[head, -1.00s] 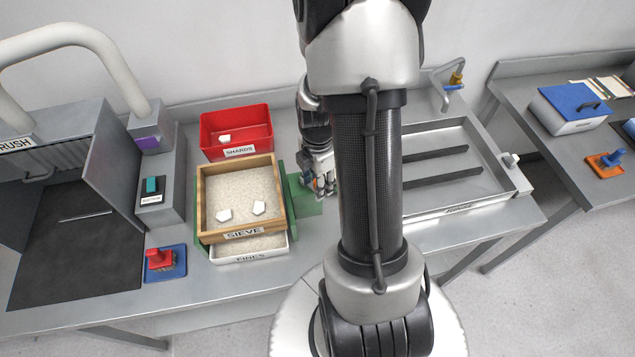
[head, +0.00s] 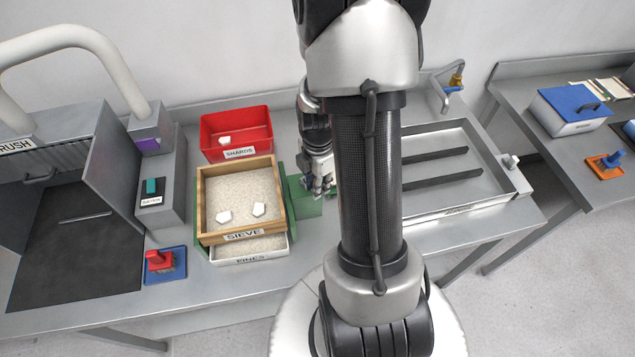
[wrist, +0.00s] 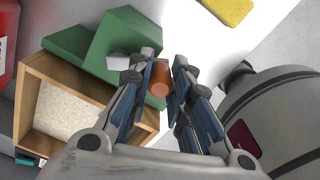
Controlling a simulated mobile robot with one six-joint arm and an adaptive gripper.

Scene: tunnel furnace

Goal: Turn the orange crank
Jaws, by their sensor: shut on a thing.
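The orange crank handle (wrist: 160,80) shows in the wrist view between the two fingers of my gripper (wrist: 161,66). My gripper is shut on it, with a finger on each side. In the head view my gripper (head: 322,188) is at the right side of the green housing (head: 304,205), and its fingers hide the orange handle. The green housing (wrist: 115,45) also shows in the wrist view. The wooden sieve (head: 203,212) is left of the housing, holding pale grains and two white pieces. The crank's arm is not clearly visible.
The white fines tray (head: 250,258) is under the sieve, and the red shards bin (head: 238,132) behind it. A metal tray (head: 510,178) is to the right. My arm hides the bench's middle.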

